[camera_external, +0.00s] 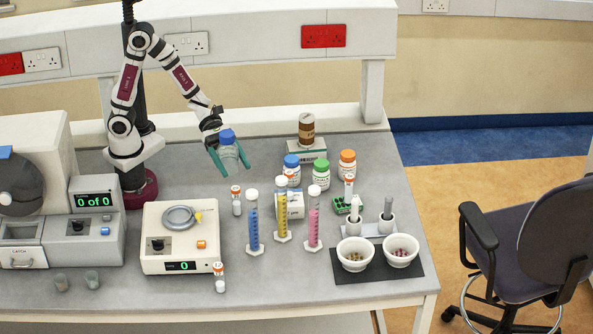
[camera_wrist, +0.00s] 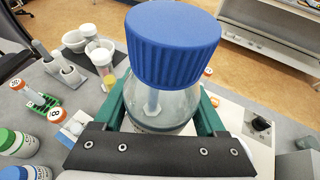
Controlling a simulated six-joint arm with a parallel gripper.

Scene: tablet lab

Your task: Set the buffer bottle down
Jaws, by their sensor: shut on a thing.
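The buffer bottle is clear with a ribbed blue cap. It shows in the external view (camera_external: 228,148) and, large and close, in the wrist view (camera_wrist: 165,100). My gripper (camera_external: 229,160) has its green jaws shut on the bottle's body, one on each side. The bottle looks upright, or nearly so, and hangs above the grey bench (camera_external: 185,172) at the back, left of the group of capped bottles. Its lower part is partly hidden by the jaws and by my gripper's dark crosspiece in the wrist view.
Right of my gripper stand white bottles with blue (camera_external: 291,170), green (camera_external: 321,174) and orange (camera_external: 347,166) caps, and a brown bottle (camera_external: 306,130) on a box. Coloured cylinders (camera_external: 283,215) and a small vial (camera_external: 236,200) stand in front. A balance (camera_external: 181,237) is front left.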

